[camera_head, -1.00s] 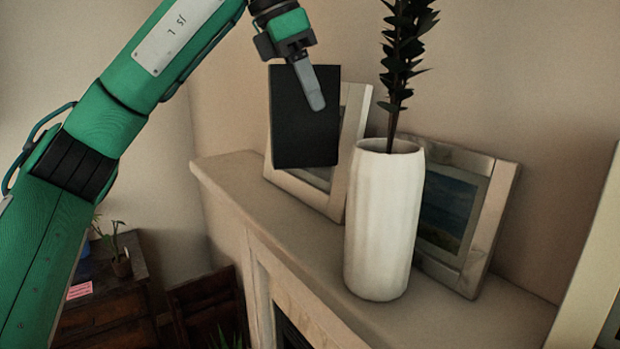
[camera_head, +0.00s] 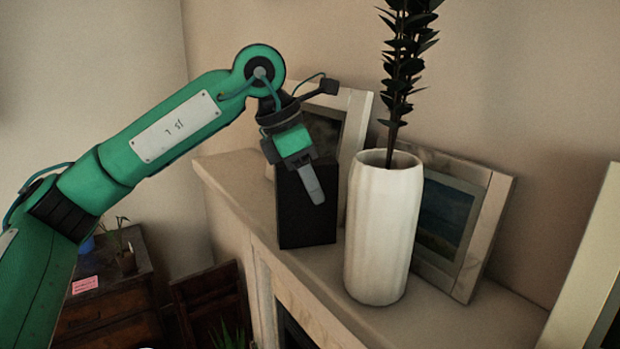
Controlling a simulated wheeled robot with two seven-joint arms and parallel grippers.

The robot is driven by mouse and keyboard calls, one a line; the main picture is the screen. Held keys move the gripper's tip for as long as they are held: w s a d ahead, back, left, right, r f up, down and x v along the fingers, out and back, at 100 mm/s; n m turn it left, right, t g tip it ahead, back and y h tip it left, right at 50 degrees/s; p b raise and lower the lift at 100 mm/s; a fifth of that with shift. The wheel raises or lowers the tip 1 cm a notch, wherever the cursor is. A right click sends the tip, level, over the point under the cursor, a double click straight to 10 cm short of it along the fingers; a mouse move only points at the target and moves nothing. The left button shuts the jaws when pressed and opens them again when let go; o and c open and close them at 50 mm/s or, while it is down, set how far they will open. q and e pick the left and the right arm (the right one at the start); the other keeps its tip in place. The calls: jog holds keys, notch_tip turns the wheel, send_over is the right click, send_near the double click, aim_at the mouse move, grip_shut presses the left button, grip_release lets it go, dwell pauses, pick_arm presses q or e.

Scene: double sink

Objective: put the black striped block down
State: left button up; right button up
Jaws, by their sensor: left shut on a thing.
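The block (camera_head: 300,226) is a plain-looking black upright box in the head view; no stripes can be made out on it. It is at the mantel shelf, left of the white vase, with its lower edge at the shelf surface. I cannot tell whether it touches the shelf. My left gripper (camera_head: 312,186) reaches down from above and is shut on the block near its top, with one finger showing across the front face. The other finger is hidden behind the block. My right gripper is not in view.
A white ribbed vase (camera_head: 382,235) with a dark leafy stem stands close to the right of the block. One picture frame (camera_head: 358,110) leans behind the block, another (camera_head: 478,225) behind the vase. The mantel shelf (camera_head: 235,175) has free room at its left end.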

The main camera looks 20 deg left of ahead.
pick_arm(q)
jog(key=shift+d+f, duration=0.15)
jog(key=o, duration=1.1)
jog(key=shift+o, duration=0.2)
jog(key=b+v, duration=0.3)
jog(key=v, duration=0.9)
jog(key=shift+s+r, duration=0.1)
jog(key=shift+r, duration=0.1)
